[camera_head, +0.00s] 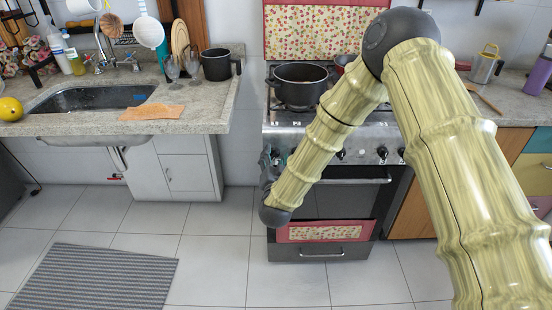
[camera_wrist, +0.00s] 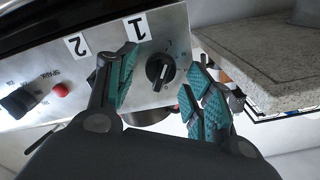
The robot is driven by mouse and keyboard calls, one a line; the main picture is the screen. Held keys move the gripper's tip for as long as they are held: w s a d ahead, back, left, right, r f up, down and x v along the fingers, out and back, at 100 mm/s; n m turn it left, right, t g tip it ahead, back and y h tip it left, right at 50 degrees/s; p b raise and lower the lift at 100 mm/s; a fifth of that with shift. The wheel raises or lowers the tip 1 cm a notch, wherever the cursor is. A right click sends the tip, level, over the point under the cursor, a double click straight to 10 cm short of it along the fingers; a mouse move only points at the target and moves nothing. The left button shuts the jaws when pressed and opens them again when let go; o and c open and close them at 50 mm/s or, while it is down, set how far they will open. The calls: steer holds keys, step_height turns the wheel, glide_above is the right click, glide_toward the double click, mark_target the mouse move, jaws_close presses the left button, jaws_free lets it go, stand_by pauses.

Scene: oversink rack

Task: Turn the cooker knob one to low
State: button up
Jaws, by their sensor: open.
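Cooker knob one (camera_wrist: 160,72) is a round black knob with a pale pointer line on the steel panel, next to a white label "1" (camera_wrist: 136,27). My gripper (camera_wrist: 165,60) is open. Its teal-padded fingers stand on either side of the knob, with a visible gap to each side in the wrist view; whether they touch it cannot be told. In the head view my gripper (camera_head: 269,160) is at the left end of the cooker (camera_head: 320,215) front, partly behind my arm. Knob one cannot be made out there.
A label "2" (camera_wrist: 77,45), a red button (camera_wrist: 60,90) and another black knob (camera_wrist: 18,100) share the panel. A black pot (camera_head: 300,82) stands on the cooker. The oven handle (camera_head: 345,181) juts out below the knobs.

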steer(key=s, duration=1.2)
